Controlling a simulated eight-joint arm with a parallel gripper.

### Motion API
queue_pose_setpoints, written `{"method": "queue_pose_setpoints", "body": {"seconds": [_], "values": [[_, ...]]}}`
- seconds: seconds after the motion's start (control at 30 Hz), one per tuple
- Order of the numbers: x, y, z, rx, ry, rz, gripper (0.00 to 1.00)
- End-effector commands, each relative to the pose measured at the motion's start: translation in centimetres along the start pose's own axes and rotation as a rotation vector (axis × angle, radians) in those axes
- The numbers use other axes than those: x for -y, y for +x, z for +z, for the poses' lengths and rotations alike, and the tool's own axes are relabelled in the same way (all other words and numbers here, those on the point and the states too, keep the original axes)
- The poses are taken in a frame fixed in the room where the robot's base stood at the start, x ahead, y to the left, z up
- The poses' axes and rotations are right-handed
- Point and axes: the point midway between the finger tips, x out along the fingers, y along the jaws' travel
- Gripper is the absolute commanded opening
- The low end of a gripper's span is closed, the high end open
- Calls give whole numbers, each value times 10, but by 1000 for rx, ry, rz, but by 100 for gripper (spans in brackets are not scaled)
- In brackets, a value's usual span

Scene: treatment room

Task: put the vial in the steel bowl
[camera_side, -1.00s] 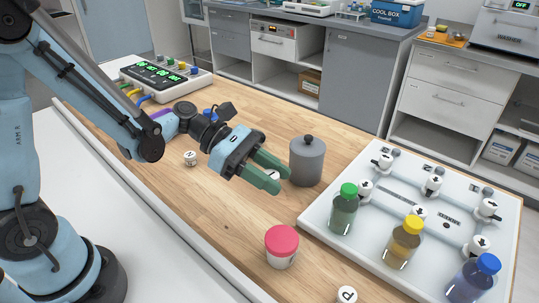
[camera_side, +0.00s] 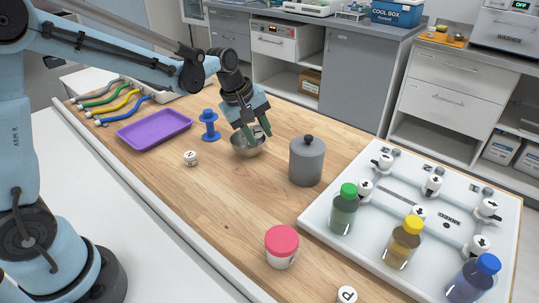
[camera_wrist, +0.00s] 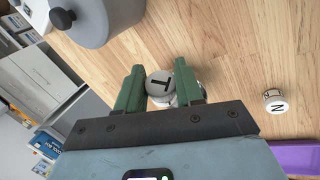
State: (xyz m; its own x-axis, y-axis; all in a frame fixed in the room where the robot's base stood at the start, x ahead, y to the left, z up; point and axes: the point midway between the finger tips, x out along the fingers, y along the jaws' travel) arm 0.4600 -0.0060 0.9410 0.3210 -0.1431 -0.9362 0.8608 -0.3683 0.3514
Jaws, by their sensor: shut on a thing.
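The steel bowl (camera_side: 248,149) stands on the wooden table, left of the grey lidded canister, in the side view. My gripper (camera_side: 258,135) points down with its green fingertips at the bowl's rim and over its opening. In the wrist view my gripper (camera_wrist: 160,80) is shut on a vial (camera_wrist: 161,83) with a grey-white top marked T. The vial lies between the two green fingers, and its lower part is mostly hidden. In the side view the fingers largely hide it. I cannot tell whether it touches the bowl.
The grey canister (camera_side: 307,162) stands close on the right. A blue spool (camera_side: 209,126), a purple tray (camera_side: 153,129) and a white N piece (camera_side: 190,158) are to the left. A red-lidded jar (camera_side: 281,247) and a white board (camera_side: 375,233) with bottles are nearer.

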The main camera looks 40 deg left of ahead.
Motion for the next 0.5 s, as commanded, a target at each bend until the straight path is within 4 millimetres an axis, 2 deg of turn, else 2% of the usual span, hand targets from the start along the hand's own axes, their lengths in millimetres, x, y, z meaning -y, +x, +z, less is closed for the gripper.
{"method": "queue_pose_setpoints", "body": {"seconds": [0.03,0.1,0.2,0.37,0.5], "values": [[-2,-6,-17,-74,84,17,7],[-5,-13,-37,-148,177,41,7],[-9,-22,-55,-210,266,69,7],[-12,-30,-69,-251,334,92,7],[-12,-26,-72,-258,347,97,7]]}}
